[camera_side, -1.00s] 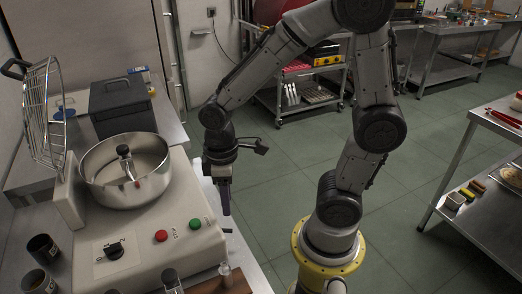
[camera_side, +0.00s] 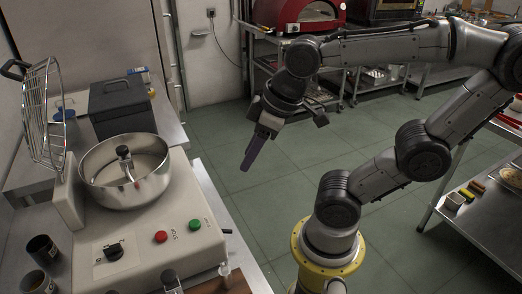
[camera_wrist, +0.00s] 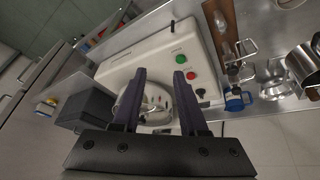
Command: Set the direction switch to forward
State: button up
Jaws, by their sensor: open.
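The direction switch is a black rotary knob (camera_side: 113,251) on a pale plate at the left of the mixer's sloping front panel; its markings are too small to read. In the wrist view the black knob (camera_wrist: 200,92) shows beyond the red button, right of the right finger. The mixer (camera_side: 170,215) is a cream housing with a steel bowl (camera_side: 126,172) and a raised wire guard (camera_side: 45,115). My gripper (camera_side: 246,168) is open and empty, in the air over the floor, right of the mixer and well apart from it. Its fingers also show in the wrist view (camera_wrist: 160,73).
A red button (camera_side: 160,237) and a green button (camera_side: 195,225) sit right of the knob. Dark cups (camera_side: 41,248) stand left of the mixer. A black box (camera_side: 120,107) is behind the bowl. The air between gripper and mixer is clear.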

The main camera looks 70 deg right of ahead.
jog(key=shift+s+d+m+t, duration=0.15)
jog(key=shift+s+m, duration=0.15)
jog(key=shift+m, duration=0.7)
jog(key=shift+s+d+m+t, duration=0.1)
jog(key=shift+s+m, duration=0.2)
jog(key=shift+m, duration=0.7)
jog(key=shift+s+d+m+t, duration=0.15)
jog(key=shift+s+m, duration=0.15)
jog(key=shift+m, duration=0.7)
jog(key=n, duration=0.4)
jog(key=shift+s+a+f, duration=0.1)
jog(key=shift+a+f, duration=0.05)
jog(key=shift+a, duration=0.15)
jog(key=shift+o, duration=0.2)
